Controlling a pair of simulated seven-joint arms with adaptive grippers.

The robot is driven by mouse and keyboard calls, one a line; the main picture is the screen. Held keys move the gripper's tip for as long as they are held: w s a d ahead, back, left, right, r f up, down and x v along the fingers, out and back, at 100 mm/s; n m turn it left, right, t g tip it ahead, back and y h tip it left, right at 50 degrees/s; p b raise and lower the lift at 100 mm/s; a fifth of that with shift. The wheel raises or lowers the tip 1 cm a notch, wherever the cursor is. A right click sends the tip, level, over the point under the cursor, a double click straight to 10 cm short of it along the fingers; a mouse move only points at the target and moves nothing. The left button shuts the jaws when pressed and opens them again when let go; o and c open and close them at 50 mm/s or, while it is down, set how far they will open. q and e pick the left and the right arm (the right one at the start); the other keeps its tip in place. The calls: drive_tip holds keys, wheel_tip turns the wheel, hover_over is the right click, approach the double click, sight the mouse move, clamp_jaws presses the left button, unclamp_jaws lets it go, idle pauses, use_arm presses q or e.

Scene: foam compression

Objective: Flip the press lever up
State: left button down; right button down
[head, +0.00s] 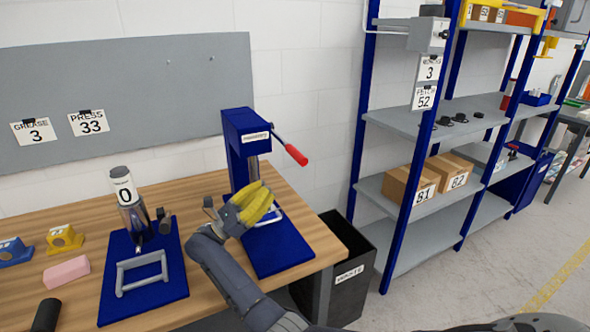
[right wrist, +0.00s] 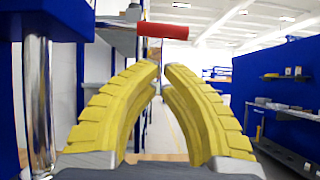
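The blue press (head: 246,150) stands at the right end of the wooden bench. Its lever, with a red handle (head: 296,155), slopes down to the right from the press head. In the right wrist view the red handle (right wrist: 163,31) lies across the picture, above and beyond the fingertips. My right gripper (head: 262,196) has yellow fingers and is in front of the press column, lower and left of the handle. My left gripper is not in view.
A second blue stand (head: 172,279) with a grey frame is left of the press. A pink block (head: 67,271) and a dark cylinder (head: 47,315) lie farther left. A dark waste bin (head: 357,268) stands beside the bench. Blue-framed shelves (head: 405,120) rise to the right.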

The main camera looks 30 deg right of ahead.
drive_tip(key=shift+s+f, duration=0.1)
drive_tip(key=shift+f, duration=0.2)
drive_tip(key=x, duration=1)
drive_tip(key=shift+d+f, duration=0.1)
idle(0.3)
